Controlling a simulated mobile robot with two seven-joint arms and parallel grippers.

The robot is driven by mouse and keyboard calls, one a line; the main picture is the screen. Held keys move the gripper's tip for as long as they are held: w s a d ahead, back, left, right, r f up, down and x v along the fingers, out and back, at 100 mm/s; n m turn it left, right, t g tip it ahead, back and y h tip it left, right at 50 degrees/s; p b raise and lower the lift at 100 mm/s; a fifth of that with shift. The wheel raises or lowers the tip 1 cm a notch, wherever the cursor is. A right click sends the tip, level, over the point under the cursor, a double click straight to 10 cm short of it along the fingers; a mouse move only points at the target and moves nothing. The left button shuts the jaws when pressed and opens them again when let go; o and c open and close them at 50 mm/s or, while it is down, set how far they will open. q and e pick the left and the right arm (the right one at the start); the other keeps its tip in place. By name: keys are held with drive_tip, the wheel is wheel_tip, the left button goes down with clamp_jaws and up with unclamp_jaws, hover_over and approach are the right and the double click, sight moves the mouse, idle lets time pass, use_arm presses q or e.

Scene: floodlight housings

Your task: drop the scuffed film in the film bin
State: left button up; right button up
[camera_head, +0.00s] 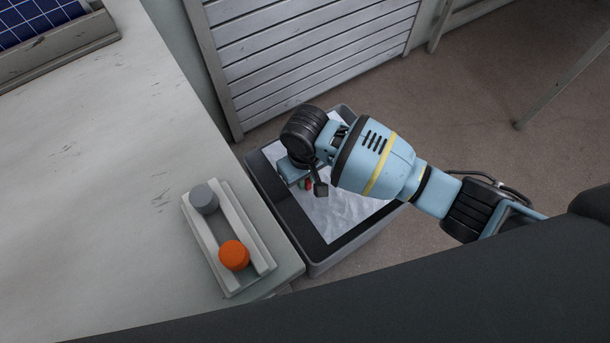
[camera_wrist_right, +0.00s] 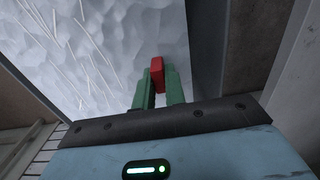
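The film bin (camera_head: 318,267) is a grey open box on the floor beside the bench, with pale crumpled sheet material (camera_head: 345,214) inside. My right gripper (camera_head: 308,184) is over the bin, pointing down. In the right wrist view its green fingers (camera_wrist_right: 158,88) are closed around a small red tab (camera_wrist_right: 157,70). A pale surface with fine white scratch lines, seemingly the scuffed film (camera_wrist_right: 70,45), spreads beyond the tab. Where the film ends and the crumpled material begins is hard to tell. My left gripper is out of view.
A pale bench (camera_head: 110,190) stands left of the bin. On it is a light holder (camera_head: 218,228) with a grey and an orange round cap. A slatted panel (camera_head: 310,50) stands behind the bin. The floor (camera_head: 480,110) at right is open.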

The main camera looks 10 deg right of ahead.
drive_tip(key=o, duration=0.5)
drive_tip(key=shift+c, duration=0.2)
drive_tip(key=shift+o, duration=0.3)
drive_tip(key=shift+r, duration=0.2)
wheel_tip(320, 180, up, 7)
drive_tip(key=p, duration=0.3)
drive_tip(key=shift+f, duration=0.1)
drive_tip(key=shift+r, duration=0.35)
